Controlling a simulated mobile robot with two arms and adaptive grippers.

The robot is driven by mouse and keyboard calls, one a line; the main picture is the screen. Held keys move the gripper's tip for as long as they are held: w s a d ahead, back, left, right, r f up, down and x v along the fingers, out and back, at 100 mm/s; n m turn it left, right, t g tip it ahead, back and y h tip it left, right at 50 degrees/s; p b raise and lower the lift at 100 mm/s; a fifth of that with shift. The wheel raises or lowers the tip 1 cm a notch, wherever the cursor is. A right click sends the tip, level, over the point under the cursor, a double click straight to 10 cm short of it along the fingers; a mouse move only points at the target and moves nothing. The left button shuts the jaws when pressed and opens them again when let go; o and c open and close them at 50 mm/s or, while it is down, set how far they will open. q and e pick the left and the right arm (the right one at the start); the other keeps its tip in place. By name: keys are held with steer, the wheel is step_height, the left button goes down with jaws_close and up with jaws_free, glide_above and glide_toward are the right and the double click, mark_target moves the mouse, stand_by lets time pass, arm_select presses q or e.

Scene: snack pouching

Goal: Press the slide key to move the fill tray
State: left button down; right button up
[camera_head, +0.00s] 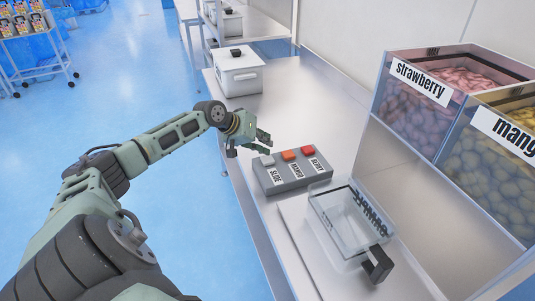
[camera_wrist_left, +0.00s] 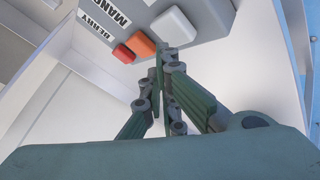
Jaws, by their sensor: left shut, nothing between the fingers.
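A grey key box (camera_head: 290,173) sits on the metal counter, with a white slide key (camera_head: 267,160), an orange mango key (camera_head: 289,155) and a red berry key (camera_head: 308,150). The fill tray (camera_head: 350,226) is a clear box with a dark handle, on a white plate in front of the key box. My left gripper (camera_head: 262,141) is shut and empty, just behind and above the white key. In the left wrist view its fingertips (camera_wrist_left: 166,56) point toward the white key (camera_wrist_left: 172,25); contact cannot be told. My right gripper is not in view.
Clear bins labelled strawberry (camera_head: 415,98) and mango (camera_head: 492,150) stand at the right. A white lidded box (camera_head: 238,75) is farther back on the counter. A rack trolley (camera_head: 38,50) stands at far left on open blue floor.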

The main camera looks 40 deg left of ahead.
arm_select(q)
steer(key=shift+f, duration=0.1)
stand_by(0.3)
steer(key=shift+f, duration=0.35)
